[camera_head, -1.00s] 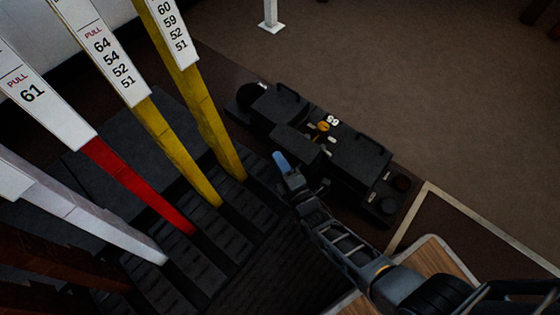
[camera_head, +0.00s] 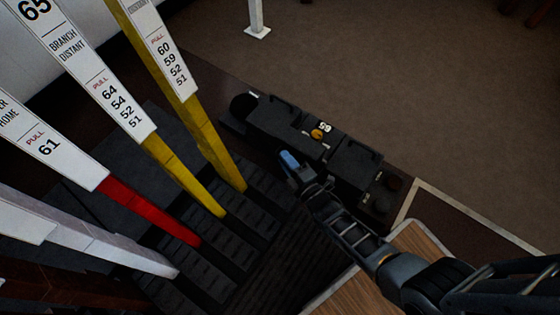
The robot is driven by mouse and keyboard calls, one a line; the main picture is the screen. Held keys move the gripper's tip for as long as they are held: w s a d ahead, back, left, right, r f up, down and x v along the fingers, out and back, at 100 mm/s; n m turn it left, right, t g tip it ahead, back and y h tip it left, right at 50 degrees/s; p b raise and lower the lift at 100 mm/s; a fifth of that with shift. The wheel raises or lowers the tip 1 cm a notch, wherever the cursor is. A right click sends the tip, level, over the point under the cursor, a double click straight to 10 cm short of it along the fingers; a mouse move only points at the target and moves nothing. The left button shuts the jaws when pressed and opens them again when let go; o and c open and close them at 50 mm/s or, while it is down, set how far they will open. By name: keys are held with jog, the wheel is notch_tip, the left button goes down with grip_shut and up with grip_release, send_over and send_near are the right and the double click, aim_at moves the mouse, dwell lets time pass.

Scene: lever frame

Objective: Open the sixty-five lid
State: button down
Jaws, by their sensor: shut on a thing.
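A low black box unit (camera_head: 268,128) stands beyond the lever frame, with raised dark blocks on top. An upside-down white "65" label (camera_head: 324,127) lies in a gap between the blocks, with an orange knob (camera_head: 317,134) beside it. The sixty-five lid (camera_head: 297,145) seems to be the dark piece at the near side of this gap; its outline blends into the black box. My gripper (camera_head: 290,163) reaches in from the lower right with a blue fingertip at the box's near edge. It is shut on what looks like the lid's edge; the contact itself is too dark to see.
Tall levers stand on the left: two yellow (camera_head: 185,175), one red (camera_head: 150,212) and a white one (camera_head: 95,240). Dark treads (camera_head: 215,235) lie at their feet. A white post (camera_head: 258,20) stands at the back. Brown floor (camera_head: 420,90) beyond is open.

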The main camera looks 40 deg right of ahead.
jog(key=shift+d+r, duration=0.1)
jog(key=shift+d, duration=0.15)
jog(key=c, duration=1.2)
grip_release()
jog(key=shift+o, duration=0.2)
jog(key=s+p, duration=0.2)
jog(key=s, duration=0.5)
jog(key=shift+s+a+r, duration=0.3)
jog(key=shift+s+r, duration=0.05)
jog(key=shift+s, duration=0.15)
